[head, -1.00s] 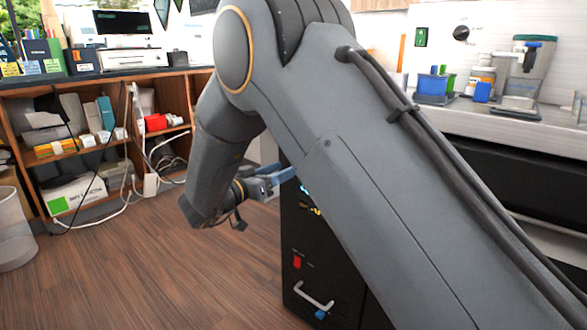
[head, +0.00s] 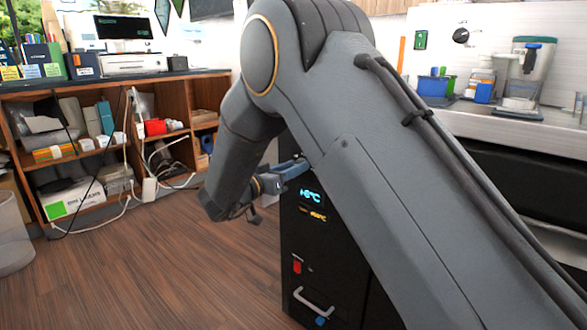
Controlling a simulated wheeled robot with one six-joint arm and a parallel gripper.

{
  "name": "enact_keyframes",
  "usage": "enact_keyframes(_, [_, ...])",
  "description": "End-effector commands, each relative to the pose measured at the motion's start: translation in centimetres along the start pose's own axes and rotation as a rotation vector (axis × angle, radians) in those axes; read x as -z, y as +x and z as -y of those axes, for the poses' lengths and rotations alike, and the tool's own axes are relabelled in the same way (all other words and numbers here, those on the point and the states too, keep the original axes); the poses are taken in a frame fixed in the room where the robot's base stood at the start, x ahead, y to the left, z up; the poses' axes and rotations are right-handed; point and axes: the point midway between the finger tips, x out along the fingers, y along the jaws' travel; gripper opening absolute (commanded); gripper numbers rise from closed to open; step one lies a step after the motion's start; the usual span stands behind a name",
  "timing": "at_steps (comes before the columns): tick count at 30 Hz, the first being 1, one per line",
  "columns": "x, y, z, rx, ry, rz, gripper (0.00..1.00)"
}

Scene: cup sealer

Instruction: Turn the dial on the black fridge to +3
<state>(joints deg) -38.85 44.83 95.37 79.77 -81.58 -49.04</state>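The black fridge (head: 296,232) stands at centre, partly hidden behind my arm. Its lit blue display (head: 310,195) shows a plus reading in °C; the digit is too small to read surely. Small yellow markings (head: 318,216) lie below it. The dial cannot be made out; it may be hidden by my gripper or arm. My gripper (head: 297,167) is at the fridge's upper front, just above and left of the display, its bluish fingers pointing right. Its fingertips are partly covered by my arm, so its opening and any contact are unclear.
A red switch (head: 297,264) and a pale handle (head: 314,303) are lower on the fridge front. A wooden shelf unit (head: 186,106) with boxes and cables stands at left. A counter (head: 475,122) with containers is at right. Wooden floor (head: 170,270) is clear in front.

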Motion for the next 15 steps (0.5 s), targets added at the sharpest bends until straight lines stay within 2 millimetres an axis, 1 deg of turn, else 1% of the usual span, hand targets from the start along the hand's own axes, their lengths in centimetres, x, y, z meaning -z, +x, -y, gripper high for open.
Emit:
enact_keyframes(8, [0.02, -0.02, -0.06, -0.001, 0.038, 0.000, 0.10])
enact_keyframes(15, [0.13, -0.04, -0.13, 0.000, 0.175, 0.000, 0.10])
